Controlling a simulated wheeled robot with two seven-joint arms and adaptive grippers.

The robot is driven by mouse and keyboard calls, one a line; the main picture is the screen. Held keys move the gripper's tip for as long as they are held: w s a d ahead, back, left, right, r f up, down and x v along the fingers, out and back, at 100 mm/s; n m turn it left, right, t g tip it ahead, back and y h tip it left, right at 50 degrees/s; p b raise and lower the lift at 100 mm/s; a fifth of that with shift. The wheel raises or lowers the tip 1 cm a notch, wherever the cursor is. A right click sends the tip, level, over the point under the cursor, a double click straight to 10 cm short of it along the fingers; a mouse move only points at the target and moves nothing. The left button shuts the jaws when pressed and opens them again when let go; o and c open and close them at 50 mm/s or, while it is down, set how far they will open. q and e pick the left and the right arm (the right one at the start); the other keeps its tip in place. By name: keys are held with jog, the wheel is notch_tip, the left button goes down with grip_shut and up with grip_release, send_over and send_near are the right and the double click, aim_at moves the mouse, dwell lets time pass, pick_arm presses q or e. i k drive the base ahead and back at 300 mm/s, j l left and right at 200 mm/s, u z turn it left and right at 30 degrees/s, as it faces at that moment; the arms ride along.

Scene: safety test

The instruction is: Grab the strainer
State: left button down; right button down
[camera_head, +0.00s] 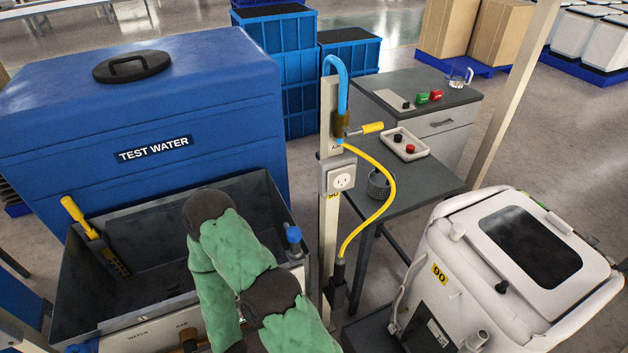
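A yellow-handled tool (78,217) with a dark, perforated lower part, which looks like the strainer, leans at the left inside wall of a dark open tank (160,235). Its handle sticks up above the tank's rim, and its lower end is inside. A green-sleeved arm with dark bands, my own, reaches over the front right of the tank and hides part of it. No gripper fingers show in the head view. Nothing is seen touching the yellow-handled tool.
A blue "TEST WATER" container (215,95) stands behind the tank. A post (330,215) with an outlet and a yellow hose (391,190) stands to its right. A grey table (425,178) holds small items. A white machine (455,265) is at front right.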

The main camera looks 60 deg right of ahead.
aim_at(379, 187)
jog(key=j+z, duration=0.2)
jog(key=z, duration=0.25)
jog(key=j+z, duration=0.3)
jog(key=z, duration=2)
jog(key=i+j+u, duration=0.25)
jog(key=k+l, duration=0.05)
jog(key=k, duration=0.05)
